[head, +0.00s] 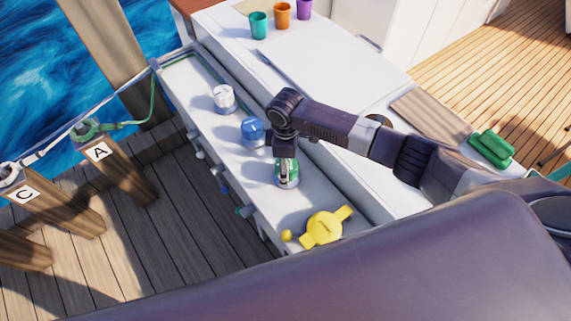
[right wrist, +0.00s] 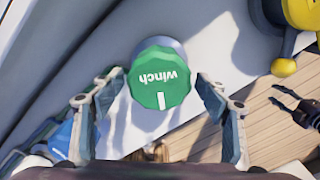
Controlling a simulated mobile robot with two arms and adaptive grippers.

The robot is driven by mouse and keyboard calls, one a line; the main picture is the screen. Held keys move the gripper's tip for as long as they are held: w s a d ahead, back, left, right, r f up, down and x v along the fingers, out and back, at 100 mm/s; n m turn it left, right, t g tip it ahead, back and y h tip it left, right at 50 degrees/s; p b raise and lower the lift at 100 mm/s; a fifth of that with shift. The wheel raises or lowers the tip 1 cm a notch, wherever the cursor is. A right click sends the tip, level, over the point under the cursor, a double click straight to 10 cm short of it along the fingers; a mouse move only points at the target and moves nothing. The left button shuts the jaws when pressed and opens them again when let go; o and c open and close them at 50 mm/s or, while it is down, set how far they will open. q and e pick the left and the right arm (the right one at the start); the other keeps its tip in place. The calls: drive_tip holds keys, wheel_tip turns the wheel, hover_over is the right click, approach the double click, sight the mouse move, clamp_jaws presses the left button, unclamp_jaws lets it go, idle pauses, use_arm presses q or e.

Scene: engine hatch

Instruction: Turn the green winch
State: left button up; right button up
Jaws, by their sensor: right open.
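The green winch (head: 287,175) is a round knob on the long white ledge, between a blue winch (head: 252,132) and a yellow winch (head: 323,228). In the right wrist view its green top (right wrist: 160,78) shows the word "winch" and a white mark. My right gripper (head: 286,172) is above the green winch and partly covers it in the head view. In the right wrist view my right gripper (right wrist: 158,95) is open, with one finger on each side of the knob and gaps between. A dark pronged shape at that view's right edge may be my left gripper (right wrist: 284,98); its state is unclear.
A white winch (head: 223,98) stands farther along the ledge. The yellow winch's handles stick out close to the green one. Several cups, including an orange cup (head: 282,15), stand on the white hatch top. Wooden posts and ropes are at the left.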

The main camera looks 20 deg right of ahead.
drive_tip(key=shift+c, duration=0.8)
drive_tip(key=c, duration=1)
drive_tip(key=shift+r+m+p, duration=0.15)
drive_tip(key=shift+m+p, duration=0.45)
drive_tip(key=shift+p, duration=0.2)
drive_tip(key=shift+r+m+p, duration=0.1)
drive_tip(key=shift+m+p, duration=0.9)
drive_tip(key=shift+p, duration=0.15)
drive_tip(key=m+p, duration=0.2)
drive_tip(key=m, duration=0.1)
drive_tip(key=shift+w, duration=0.1)
use_arm(q)
wheel_tip(320, 180, up, 7)
drive_tip(key=a+p, duration=0.1)
drive_tip(key=shift+r+p, duration=0.2)
drive_tip(key=shift+p, duration=0.1)
use_arm(e)
drive_tip(key=shift+w+f+m, duration=0.1)
drive_tip(key=shift+f+m, duration=0.1)
drive_tip(key=shift+m, duration=0.8)
drive_tip(key=shift+d, duration=0.1)
drive_tip(key=o, duration=1.2)
drive_tip(key=shift+c, duration=0.2)
